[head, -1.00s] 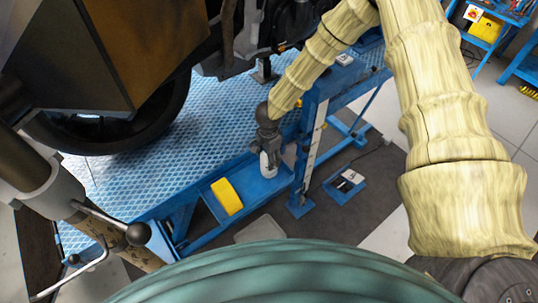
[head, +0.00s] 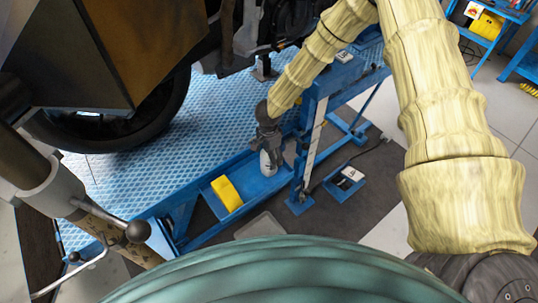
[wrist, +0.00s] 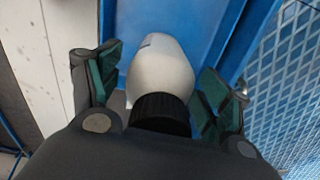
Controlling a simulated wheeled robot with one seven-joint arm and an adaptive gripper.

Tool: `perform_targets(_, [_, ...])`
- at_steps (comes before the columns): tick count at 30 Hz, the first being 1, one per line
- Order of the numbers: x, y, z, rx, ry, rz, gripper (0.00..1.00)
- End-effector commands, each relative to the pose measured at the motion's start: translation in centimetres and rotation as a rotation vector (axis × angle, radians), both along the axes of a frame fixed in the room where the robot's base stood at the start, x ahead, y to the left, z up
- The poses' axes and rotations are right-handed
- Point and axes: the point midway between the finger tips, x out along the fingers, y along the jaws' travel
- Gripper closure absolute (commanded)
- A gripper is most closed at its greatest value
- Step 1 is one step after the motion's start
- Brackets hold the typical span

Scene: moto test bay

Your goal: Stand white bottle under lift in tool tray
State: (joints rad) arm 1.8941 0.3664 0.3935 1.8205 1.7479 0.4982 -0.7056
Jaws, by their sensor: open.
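The white bottle (head: 267,163) stands upright in the blue tool tray (head: 254,187), near the tray's right end. In the wrist view the white bottle (wrist: 160,72) has a black cap (wrist: 160,108) and lies between the two fingers. My gripper (head: 269,146) is right at the bottle from above. In the wrist view my gripper (wrist: 158,90) is open, with green pads on either side of the bottle and a visible gap at each side. The bottle's base is hidden from the wrist camera.
A yellow object (head: 227,193) lies in the tray left of the bottle. The blue lift platform (head: 160,150) with a vehicle's wheel (head: 120,135) is behind. A blue upright (head: 308,150) stands close to the right of my gripper. A small blue box (head: 345,182) sits on the floor.

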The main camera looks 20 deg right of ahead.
Motion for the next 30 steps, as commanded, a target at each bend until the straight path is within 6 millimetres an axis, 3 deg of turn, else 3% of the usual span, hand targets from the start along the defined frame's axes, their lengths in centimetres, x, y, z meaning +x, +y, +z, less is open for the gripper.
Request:
perform_targets(5, [0.1,0.0,1.7,0.002,-0.003,-0.002,0.22])
perform_targets(21, [0.1,0.0,10.0,0.001,-0.002,-0.001,0.22])
perform_targets(30, [0.1,0.0,11.9,0.000,-0.001,0.000,0.22])
